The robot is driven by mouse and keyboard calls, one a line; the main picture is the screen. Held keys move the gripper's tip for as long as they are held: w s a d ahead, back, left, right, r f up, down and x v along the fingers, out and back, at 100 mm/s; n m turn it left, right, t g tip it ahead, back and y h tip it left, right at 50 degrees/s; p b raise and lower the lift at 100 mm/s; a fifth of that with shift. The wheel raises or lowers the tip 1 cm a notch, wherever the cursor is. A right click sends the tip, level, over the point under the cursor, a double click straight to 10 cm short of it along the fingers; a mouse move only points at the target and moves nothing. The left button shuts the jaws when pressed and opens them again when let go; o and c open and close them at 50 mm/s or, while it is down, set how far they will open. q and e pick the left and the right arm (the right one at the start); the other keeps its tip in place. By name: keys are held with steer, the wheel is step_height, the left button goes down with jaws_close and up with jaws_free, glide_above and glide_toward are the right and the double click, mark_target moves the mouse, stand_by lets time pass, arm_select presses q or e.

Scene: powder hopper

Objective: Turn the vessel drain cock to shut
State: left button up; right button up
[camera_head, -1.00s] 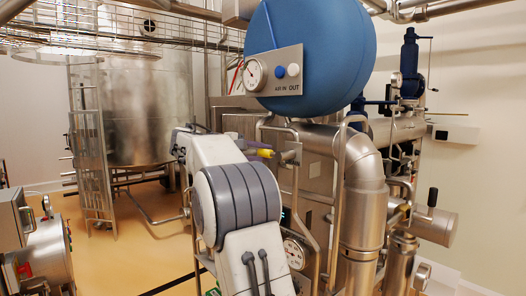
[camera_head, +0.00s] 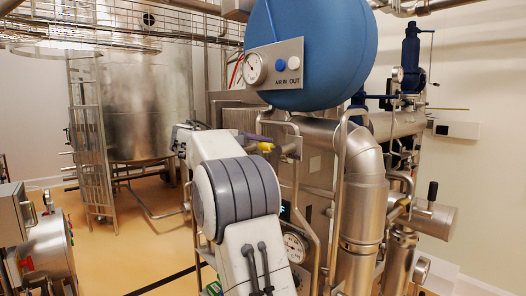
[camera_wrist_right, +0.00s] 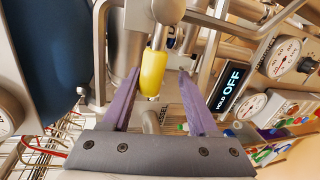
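The drain cock's yellow handle (camera_wrist_right: 153,73) is in the middle of the right wrist view, on a steel valve body (camera_wrist_right: 168,12). A partly hidden label reading "VESSEL" lies behind it. My right gripper (camera_wrist_right: 160,80) is open, with one purple finger on each side of the handle. Gaps show between handle and fingers, so it does not look gripped. In the head view the right gripper (camera_head: 258,140) reaches the small yellow handle (camera_head: 265,146) in front of the steel cabinet. My left gripper is not in view.
A blue round vessel (camera_head: 325,50) with a gauge panel hangs above the gripper. A thick steel pipe (camera_head: 362,200) and thin frame tubes stand close on the right. A display reading "HOLD OFF" (camera_wrist_right: 231,87) is beside the fingers. Open floor (camera_head: 130,250) lies at left.

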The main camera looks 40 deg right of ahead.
steer(key=shift+r, duration=0.1)
steer(key=b+v, duration=0.3)
steer(key=v, duration=0.7)
steer(key=shift+a, duration=0.25)
stand_by(0.4)
steer(key=s+a+f+n+t+y+b, duration=0.2)
steer(key=a+f+n+t+y+b, duration=0.45)
steer(key=a+f, duration=1.65)
steer(key=s+a+f+g+y, duration=0.1)
steer(key=s+a+f+y, duration=0.2)
steer(key=s+a+f, duration=0.2)
steer(key=s+a+f+g+y, duration=0.2)
steer(key=s+a+f, duration=0.3)
steer(key=s+f, duration=0.4)
steer(key=s+a+f+g+y+b, duration=0.1)
steer(key=s+a+f+y, duration=0.4)
steer(key=s, duration=0.7)
step_height(320, 180, down, 3)
steer(key=shift+a+r+g, duration=0.1)
steer(key=shift+a+g, duration=0.35)
